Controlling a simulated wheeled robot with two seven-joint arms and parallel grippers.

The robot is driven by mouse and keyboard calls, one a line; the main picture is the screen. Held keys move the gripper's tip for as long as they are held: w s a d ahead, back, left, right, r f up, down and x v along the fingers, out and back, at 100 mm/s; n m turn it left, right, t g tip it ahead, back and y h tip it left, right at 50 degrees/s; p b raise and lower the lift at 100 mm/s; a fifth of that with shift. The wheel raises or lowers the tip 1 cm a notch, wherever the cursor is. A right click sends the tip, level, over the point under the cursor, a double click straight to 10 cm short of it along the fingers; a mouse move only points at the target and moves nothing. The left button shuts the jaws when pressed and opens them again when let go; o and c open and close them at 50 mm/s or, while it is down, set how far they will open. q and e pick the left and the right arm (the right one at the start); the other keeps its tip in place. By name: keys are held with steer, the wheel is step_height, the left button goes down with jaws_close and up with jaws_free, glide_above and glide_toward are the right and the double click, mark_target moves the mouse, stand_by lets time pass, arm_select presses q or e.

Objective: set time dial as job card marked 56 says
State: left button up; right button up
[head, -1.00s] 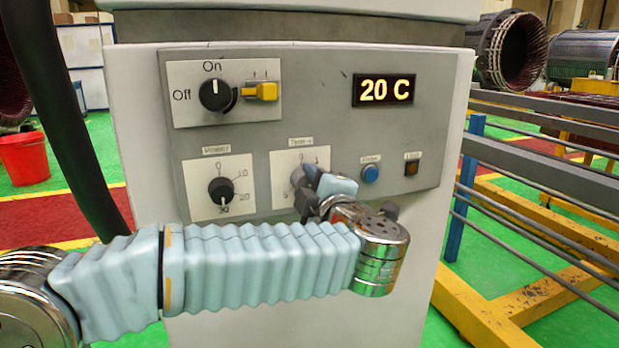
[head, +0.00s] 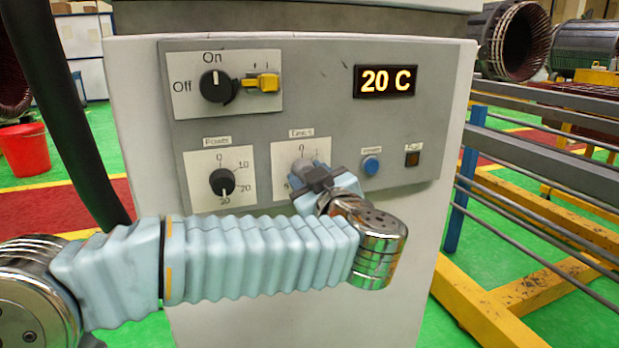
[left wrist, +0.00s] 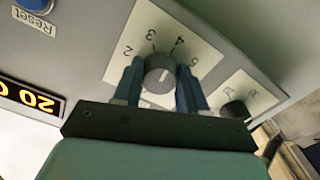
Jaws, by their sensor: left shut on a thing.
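The time dial (head: 302,167) is a grey knob on a white plate in the lower middle of the control panel. My left gripper (head: 311,177) is at the dial and partly covers it and its scale. In the left wrist view the dial (left wrist: 158,74) sits between the two blue fingers of my left gripper (left wrist: 158,82), which is shut on it. The numbers 2, 3 and 4 show around the dial there; its exact setting is hard to read. No job card is in view. My right gripper is not in view.
The power dial (head: 222,182) is left of the time dial. The blue reset button (head: 371,165) is to its right. Above are the On/Off knob (head: 214,87), a yellow switch (head: 263,83) and a display reading 20 C (head: 386,81). Metal rails (head: 540,165) stand at the right.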

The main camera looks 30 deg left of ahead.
arm_select(q)
steer(key=shift+f+m, duration=0.15)
steer(key=shift+m, duration=0.55)
steer(key=o, duration=1.1)
steer(key=shift+c, duration=0.2)
steer(key=b+v, duration=0.1)
steer(key=v, duration=1.2)
steer(key=shift+s+d+b, duration=0.25)
steer(key=shift+d+b, duration=0.05)
steer(key=shift+d, duration=0.05)
